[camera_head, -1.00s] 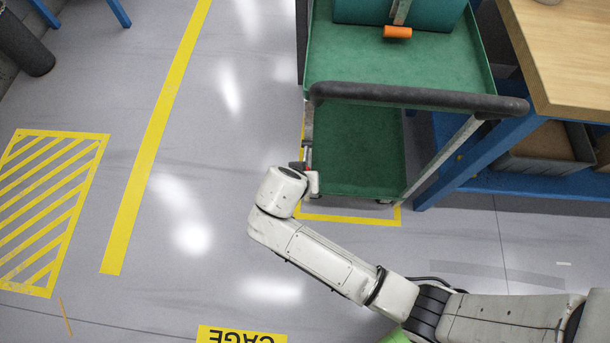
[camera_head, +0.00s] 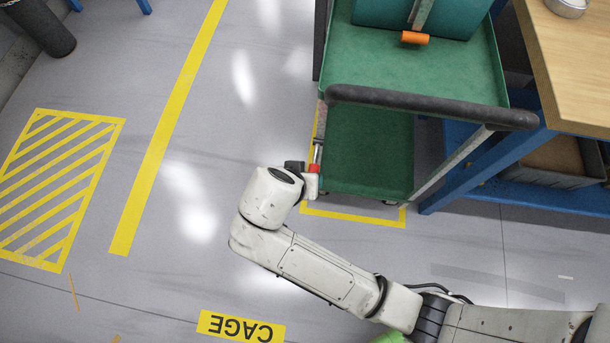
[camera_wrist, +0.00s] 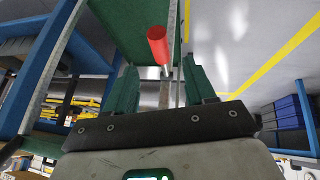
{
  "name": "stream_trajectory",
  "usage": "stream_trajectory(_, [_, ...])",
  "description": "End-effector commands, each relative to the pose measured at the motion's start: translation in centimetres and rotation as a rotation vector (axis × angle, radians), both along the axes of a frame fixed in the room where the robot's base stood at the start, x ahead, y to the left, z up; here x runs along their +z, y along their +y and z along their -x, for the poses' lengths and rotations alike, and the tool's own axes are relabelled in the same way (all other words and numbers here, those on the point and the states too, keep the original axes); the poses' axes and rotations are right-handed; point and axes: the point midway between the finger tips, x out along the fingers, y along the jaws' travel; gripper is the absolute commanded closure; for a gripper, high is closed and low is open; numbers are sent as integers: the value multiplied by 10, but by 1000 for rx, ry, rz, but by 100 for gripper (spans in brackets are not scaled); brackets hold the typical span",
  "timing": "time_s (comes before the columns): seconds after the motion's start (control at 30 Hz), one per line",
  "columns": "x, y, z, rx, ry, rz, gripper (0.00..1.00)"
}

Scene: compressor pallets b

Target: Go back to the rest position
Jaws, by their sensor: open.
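My gripper (camera_wrist: 160,72) is open, with its two dark green fingers apart in the wrist view. A red cylinder (camera_wrist: 158,45) on a thin metal rod shows between and beyond the fingers; I cannot tell whether anything touches it. In the head view my arm reaches left across the floor, and the gripper (camera_head: 305,166) is at the near left corner of the green cart (camera_head: 420,68). The fingers are mostly hidden there. The red cylinder (camera_head: 317,154) shows right beside the gripper, near the cart's left edge.
The cart's black handle (camera_head: 430,104) is close to the gripper on the right. A workbench (camera_head: 575,70) with blue legs stands right of the cart. A hammer with an orange head (camera_head: 415,38) is on the cart.

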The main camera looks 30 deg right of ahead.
Motion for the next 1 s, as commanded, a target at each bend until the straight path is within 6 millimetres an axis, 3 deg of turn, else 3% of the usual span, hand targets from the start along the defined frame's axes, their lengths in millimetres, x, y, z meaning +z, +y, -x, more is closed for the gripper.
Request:
stream_trajectory(0.37, [0, 0, 0, 0, 1, -1, 45])
stream_trajectory(0.47, [2, -9, 5, 9, 25, -9, 45])
stream_trajectory(0.53, [5, -25, 14, 30, 71, -26, 45])
stream_trajectory(0.67, [16, -68, 47, 120, 195, -94, 45])
stream_trajectory(0.8, [35, -111, 94, 265, 294, -192, 45])
stream_trajectory(1.0, [62, -142, 144, 455, 333, -283, 45])
